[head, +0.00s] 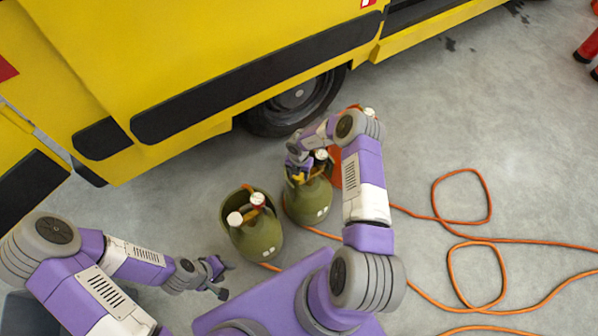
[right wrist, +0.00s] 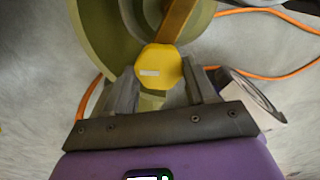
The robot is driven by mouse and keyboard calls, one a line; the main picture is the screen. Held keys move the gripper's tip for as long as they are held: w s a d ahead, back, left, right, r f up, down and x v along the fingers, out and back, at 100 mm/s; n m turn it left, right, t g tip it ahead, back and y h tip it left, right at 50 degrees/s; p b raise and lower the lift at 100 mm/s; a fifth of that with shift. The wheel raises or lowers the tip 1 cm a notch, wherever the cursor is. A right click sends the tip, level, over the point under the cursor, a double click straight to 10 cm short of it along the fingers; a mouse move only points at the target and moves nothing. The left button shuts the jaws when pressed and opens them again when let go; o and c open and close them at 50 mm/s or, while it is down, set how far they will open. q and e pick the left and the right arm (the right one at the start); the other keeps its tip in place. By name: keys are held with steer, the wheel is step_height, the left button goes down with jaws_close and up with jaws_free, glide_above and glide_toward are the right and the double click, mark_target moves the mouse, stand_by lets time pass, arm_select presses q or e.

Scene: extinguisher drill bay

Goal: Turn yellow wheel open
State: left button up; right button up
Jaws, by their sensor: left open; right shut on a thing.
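The yellow wheel (right wrist: 160,70) is a small, six-sided knob with a pale label, on the valve of an olive-green cylinder (head: 310,203). In the head view the wheel (head: 299,178) shows only partly, beneath my right gripper (head: 299,168). In the right wrist view the two fingers of my right gripper (right wrist: 161,82) stand on either side of the wheel and are shut on it. My left gripper (head: 218,278) is open and empty, low at the left, away from the cylinders.
A second olive-green cylinder (head: 258,238) with a white and red top stands just left of the first. An orange hose (head: 440,222) loops over the floor at right. A yellow van (head: 200,60) with a black wheel (head: 296,100) stands behind. The grey floor at right is mostly open.

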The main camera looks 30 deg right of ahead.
steer(key=n, duration=0.3)
steer(key=shift+n, duration=0.4)
steer(key=n, duration=0.4)
steer(key=shift+d+n+p, duration=0.1)
steer(key=shift+n+p, duration=0.2)
steer(key=shift+p, duration=0.1)
steer(key=n, duration=0.4)
steer(key=shift+n, duration=0.3)
steer(key=n, duration=0.3)
steer(key=shift+d+n, duration=0.1)
steer(key=shift+n, duration=0.2)
steer(key=n, duration=0.3)
steer(key=shift+n, duration=0.3)
steer(key=n, duration=0.3)
steer(key=shift+n+b, duration=0.3)
steer(key=n, duration=0.6)
steer(key=shift+w, duration=0.1)
steer(key=shift+d, duration=0.1)
